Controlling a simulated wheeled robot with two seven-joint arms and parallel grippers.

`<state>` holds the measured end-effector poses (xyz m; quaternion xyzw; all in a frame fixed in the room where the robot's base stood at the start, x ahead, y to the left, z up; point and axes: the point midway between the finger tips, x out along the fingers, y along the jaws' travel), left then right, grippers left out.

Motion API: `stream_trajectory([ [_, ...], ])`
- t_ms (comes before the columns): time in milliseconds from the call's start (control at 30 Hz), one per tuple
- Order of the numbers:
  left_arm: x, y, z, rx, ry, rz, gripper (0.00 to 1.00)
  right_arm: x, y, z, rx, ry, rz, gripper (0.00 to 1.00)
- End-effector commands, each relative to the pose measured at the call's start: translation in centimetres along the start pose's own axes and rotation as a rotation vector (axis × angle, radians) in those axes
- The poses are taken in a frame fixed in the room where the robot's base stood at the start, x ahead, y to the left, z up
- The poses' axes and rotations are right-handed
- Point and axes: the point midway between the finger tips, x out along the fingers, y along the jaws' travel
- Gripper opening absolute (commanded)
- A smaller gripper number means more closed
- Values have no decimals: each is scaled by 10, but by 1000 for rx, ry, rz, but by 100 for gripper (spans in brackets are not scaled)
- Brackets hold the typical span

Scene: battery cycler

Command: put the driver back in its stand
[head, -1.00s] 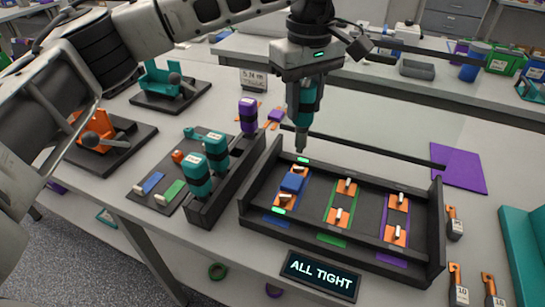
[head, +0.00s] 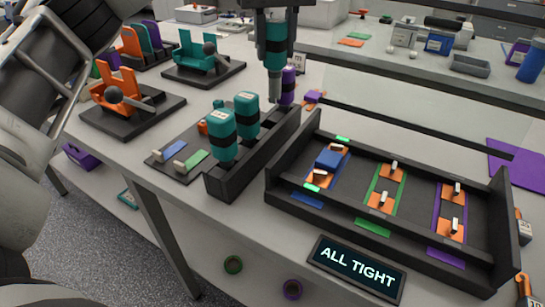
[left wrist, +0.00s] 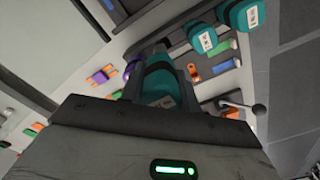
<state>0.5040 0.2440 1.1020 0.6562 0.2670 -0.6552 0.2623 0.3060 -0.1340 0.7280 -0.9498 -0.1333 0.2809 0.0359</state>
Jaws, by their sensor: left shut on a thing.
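My left gripper (head: 276,12) is shut on a teal and black driver (head: 277,48), held upright with its grey tip down. The tip shows in front of the far part of the black stand (head: 252,160), next to the purple driver; I cannot tell its exact height above the stand. Two teal drivers (head: 222,140) (head: 246,112) and the purple driver (head: 288,86) stand in the stand. The left wrist view shows the held driver (left wrist: 160,82) at the jaws, with the other teal drivers (left wrist: 203,38) beyond. My right gripper is not in view.
A black tray (head: 288,197) with blue, green and purple sections lies right of the stand. A sign (head: 357,268) reads "ALL TIGHT". A dark mat (head: 170,165) with small blocks lies left of the stand. Orange (head: 120,97) and teal (head: 205,60) fixtures stand behind.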

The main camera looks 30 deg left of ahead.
Motion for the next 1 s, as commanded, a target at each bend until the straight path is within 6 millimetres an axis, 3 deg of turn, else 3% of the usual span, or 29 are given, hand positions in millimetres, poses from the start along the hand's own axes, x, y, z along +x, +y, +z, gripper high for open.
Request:
stream_trajectory([
  [33,4,-6,-3,7,0,5,0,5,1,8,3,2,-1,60],
  [233,14,-14,-7,22,-6,4,0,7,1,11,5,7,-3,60],
  [800,98,-14,-6,20,-6,5,0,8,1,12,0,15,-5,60],
  [1000,100,-13,-6,20,-4,7,0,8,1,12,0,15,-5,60],
])
